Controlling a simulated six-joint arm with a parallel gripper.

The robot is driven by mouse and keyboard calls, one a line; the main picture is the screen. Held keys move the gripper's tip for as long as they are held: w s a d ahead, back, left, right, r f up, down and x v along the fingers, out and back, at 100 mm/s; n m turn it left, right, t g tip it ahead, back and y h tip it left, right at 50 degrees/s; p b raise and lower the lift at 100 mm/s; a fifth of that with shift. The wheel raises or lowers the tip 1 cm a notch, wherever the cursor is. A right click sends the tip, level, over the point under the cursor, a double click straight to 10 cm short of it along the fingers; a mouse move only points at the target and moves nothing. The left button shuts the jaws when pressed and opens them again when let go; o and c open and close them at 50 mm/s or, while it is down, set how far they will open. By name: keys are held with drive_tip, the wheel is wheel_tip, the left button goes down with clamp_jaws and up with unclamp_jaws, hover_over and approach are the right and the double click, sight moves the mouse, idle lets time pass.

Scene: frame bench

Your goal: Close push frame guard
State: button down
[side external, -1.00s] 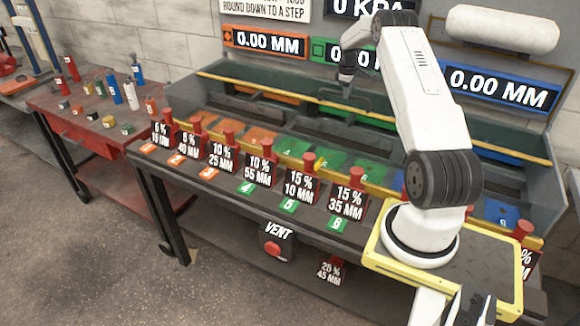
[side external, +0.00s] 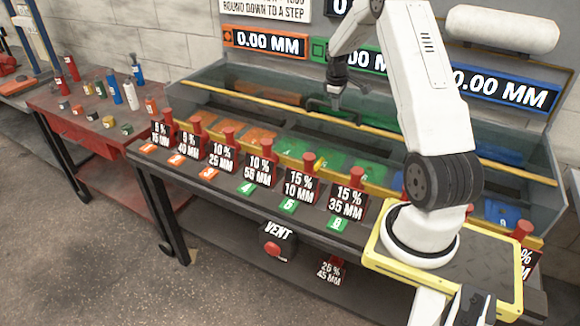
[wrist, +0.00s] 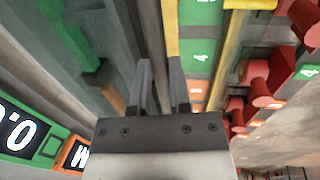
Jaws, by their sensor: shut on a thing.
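The frame guard is a clear cover with a yellow front edge (side external: 250,102), running along the long bench. It is partly lowered, its yellow edge still apart from the yellow rail (side external: 240,141) at the front of the bays. My gripper (side external: 335,98) is at the middle of the guard, shut on its dark handle (side external: 316,103). In the wrist view my gripper (wrist: 162,75) points along the guard; the grip itself is partly hidden between the fingers.
Red-knobbed stations with black labels, such as one near the middle (side external: 262,165), line the bench front. A vent button (side external: 277,249) hangs below. A red table (side external: 75,115) with bottles and small blocks stands at left. Display panels (side external: 264,42) hang behind.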

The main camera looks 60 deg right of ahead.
drive_tip(key=a, duration=1.1)
drive_tip(key=shift+a, duration=0.1)
drive_tip(key=c, duration=0.7)
unclamp_jaws()
drive_tip(key=shift+o, duration=0.6)
drive_tip(key=shift+r, duration=0.1)
wheel_tip(320, 180, up, 8)
drive_tip(key=a, duration=0.1)
drive_tip(key=shift+a+f, duration=0.2)
drive_tip(key=shift+f, duration=0.05)
drive_tip(key=shift+a, duration=0.1)
